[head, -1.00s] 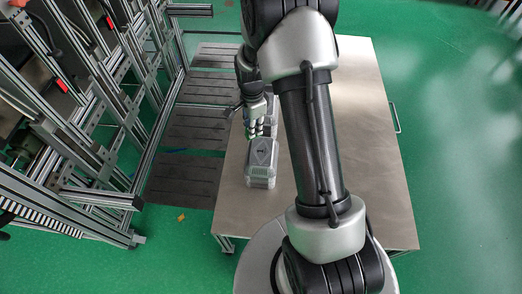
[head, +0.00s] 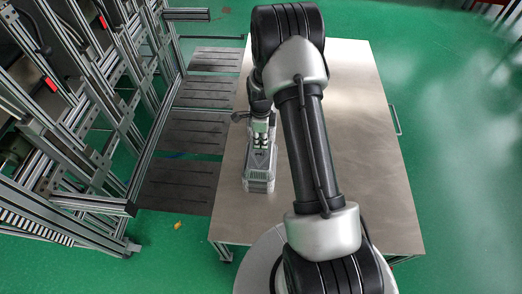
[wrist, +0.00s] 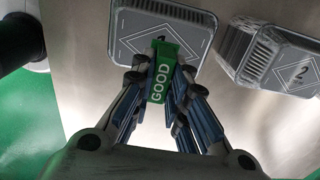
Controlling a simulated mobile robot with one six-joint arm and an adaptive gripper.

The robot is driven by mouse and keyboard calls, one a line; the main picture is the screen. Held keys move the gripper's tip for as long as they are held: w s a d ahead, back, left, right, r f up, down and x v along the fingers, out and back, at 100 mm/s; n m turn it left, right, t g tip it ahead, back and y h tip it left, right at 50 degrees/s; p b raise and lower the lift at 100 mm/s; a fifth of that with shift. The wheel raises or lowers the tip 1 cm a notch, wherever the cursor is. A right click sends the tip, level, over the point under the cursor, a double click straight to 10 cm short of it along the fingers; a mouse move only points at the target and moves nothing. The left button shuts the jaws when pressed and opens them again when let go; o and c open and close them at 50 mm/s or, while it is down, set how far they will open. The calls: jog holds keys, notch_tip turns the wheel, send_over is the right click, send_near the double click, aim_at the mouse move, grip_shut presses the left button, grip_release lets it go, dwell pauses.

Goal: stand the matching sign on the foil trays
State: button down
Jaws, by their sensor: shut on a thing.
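My gripper (wrist: 160,78) is shut on a green sign (wrist: 161,82) with the white word GOOD, held between its two fingers. In the wrist view a lidded foil tray (wrist: 165,21) lies at the top middle, and the sign's far end overlaps its near edge. I cannot tell if they touch. A second foil tray (wrist: 278,58) sits to the right. Both lids carry a diamond print; a 2 is clear on the right one.
The trays stand on a bare metal table (head: 362,130), clear on its right side. My arm covers the table's middle in the head view. A metal frame rack (head: 100,180) stands left of the table, with dark slatted panels (head: 180,185) between them.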

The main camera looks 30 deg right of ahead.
jog(key=shift+f+b, duration=0.7)
jog(key=shift+f, duration=2.1)
jog(key=shift+f, duration=0.15)
jog(key=c, duration=1.6)
grip_release()
jog(key=shift+o, duration=0.2)
